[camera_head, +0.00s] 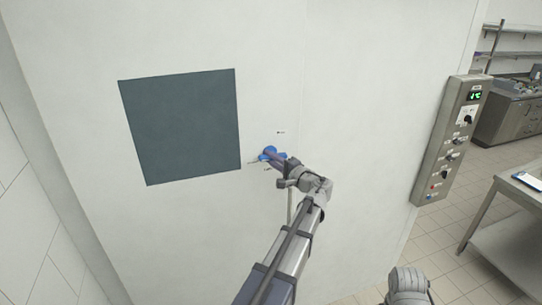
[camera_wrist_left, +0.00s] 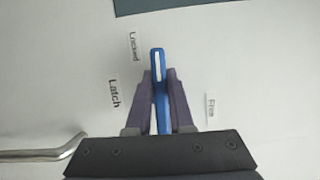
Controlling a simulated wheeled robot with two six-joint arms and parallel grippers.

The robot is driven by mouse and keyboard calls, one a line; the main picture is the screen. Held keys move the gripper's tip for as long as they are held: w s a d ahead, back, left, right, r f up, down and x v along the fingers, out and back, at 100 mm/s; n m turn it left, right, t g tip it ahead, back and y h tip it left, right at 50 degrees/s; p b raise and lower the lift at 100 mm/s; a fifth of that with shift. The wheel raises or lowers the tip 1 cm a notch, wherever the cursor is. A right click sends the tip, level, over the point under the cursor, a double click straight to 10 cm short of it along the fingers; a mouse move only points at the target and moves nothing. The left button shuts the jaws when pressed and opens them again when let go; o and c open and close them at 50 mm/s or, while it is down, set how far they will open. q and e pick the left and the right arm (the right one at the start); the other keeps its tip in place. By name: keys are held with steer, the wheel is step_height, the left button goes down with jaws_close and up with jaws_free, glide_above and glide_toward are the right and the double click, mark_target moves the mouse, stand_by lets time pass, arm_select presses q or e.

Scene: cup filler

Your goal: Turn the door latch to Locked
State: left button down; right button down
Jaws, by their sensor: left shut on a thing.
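The latch is a blue knob (camera_head: 268,151) on the pale door, right of the dark panel. My left gripper (camera_head: 273,156) is at it. In the left wrist view the blue knob (camera_wrist_left: 158,62) carries a white line and points up the picture, and the purple fingers of my left gripper (camera_wrist_left: 160,88) are shut on it from both sides. The label "Locked" (camera_wrist_left: 132,46) is just left of the knob's tip, "Latch" (camera_wrist_left: 114,93) lies lower left and "Free" (camera_wrist_left: 210,107) is to the right. My right gripper is not in view.
A dark square panel (camera_head: 180,125) is on the door. A metal bar handle (camera_wrist_left: 45,154) shows at lower left in the wrist view. A grey control box (camera_head: 450,140) with a green display is at right. Beyond it are a steel table (camera_head: 510,200) and tiled floor.

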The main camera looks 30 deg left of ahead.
arm_select(q)
steer(key=shift+n, duration=0.3)
stand_by(0.4)
steer(key=c, duration=0.8)
jaws_free()
steer(key=v, duration=0.7)
steer(key=shift+d, duration=0.35)
steer(key=shift+s+r, duration=0.1)
steer(key=shift+s, duration=0.05)
steer(key=s+d+f+g+h+b, duration=0.1)
steer(key=s+d+f+h+b, duration=0.25)
steer(key=f, duration=0.45)
steer(key=s+d+f+g+h+b, duration=0.1)
steer(key=s+d+f+h+b, duration=0.15)
steer(key=d+f, duration=0.45)
steer(key=s+d+f+h+b, duration=0.2)
steer(key=s+f+b, duration=0.2)
steer(key=f, duration=0.6)
steer(key=s+d+f+g+h+b, duration=0.3)
steer(key=s+d+f+h+b, duration=0.5)
steer(key=s+d+f, duration=0.6)
steer(key=d+f, duration=0.1)
steer(key=d, duration=0.3)
steer(key=shift+s+g, duration=0.2)
steer(key=shift+g, duration=0.2)
